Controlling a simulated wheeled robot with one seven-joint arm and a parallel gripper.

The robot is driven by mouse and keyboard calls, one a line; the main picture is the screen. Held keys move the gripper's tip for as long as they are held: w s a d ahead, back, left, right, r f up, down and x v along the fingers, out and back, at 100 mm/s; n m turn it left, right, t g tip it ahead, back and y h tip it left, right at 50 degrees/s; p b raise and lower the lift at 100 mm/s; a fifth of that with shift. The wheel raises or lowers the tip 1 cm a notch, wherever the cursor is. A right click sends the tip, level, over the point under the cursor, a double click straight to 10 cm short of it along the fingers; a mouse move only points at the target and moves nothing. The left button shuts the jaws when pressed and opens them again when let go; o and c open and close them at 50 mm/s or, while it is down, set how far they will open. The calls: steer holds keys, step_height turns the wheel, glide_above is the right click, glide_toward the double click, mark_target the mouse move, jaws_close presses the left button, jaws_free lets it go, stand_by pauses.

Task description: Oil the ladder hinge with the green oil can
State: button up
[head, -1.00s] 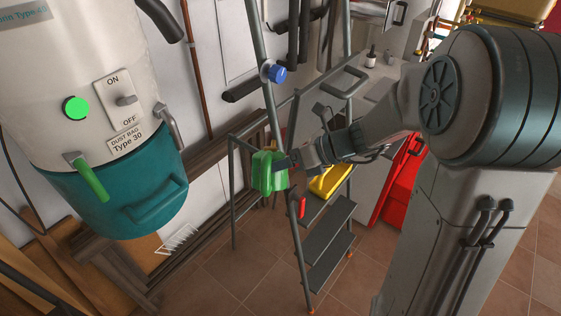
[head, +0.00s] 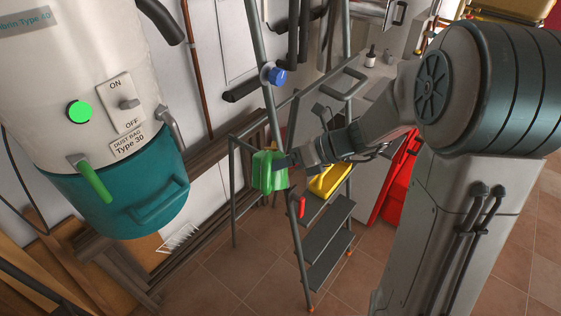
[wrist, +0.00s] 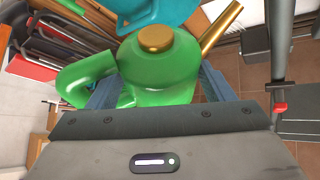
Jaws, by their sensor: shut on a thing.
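The green oil can (head: 268,171) is held in my gripper (head: 284,165), beside the upper part of the ladder in the head view. In the wrist view the green oil can (wrist: 162,72) shows its brass cap, its handle at left and its brass spout pointing to the upper right. My gripper (wrist: 158,98) is shut on the can's body, and the fingertips are partly hidden behind it. The step ladder (head: 328,221) stands open on the tiles. I cannot tell which is the hinge.
A wooden rack (head: 110,262) runs along the wall. A yellow object (head: 330,180) and a red container (head: 398,180) lie around the ladder. Open tiled floor (head: 230,275) is in front.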

steer(key=shift+w+r+p, duration=0.1)
steer(key=shift+r+p, duration=0.1)
steer(key=shift+p, duration=0.25)
steer(key=shift+w+r+m+g, duration=0.1)
steer(key=shift+r+m+g, duration=0.2)
steer(key=shift+r+g, duration=0.1)
stand_by(0.5)
steer(key=shift+f, duration=0.1)
stand_by(1.0)
steer(key=f+b, duration=0.1)
steer(key=b, duration=0.1)
steer(key=shift+f+t+b, duration=0.2)
steer(key=shift+t+b, duration=0.1)
steer(key=shift+b, duration=0.05)
steer(key=shift+s+f+n+t+b, duration=0.35)
steer(key=shift+n+b, duration=0.25)
steer(key=shift+b, duration=0.55)
steer(key=shift+f, duration=0.15)
steer(key=f+t+b, duration=0.1)
steer(key=b, duration=0.2)
steer(key=shift+f+n, duration=0.2)
steer(key=shift+n, duration=0.2)
steer(key=shift+s+f+n+t+b, duration=0.1)
steer(key=shift+f+n+t+b, duration=0.2)
steer(key=shift+b, duration=0.9)
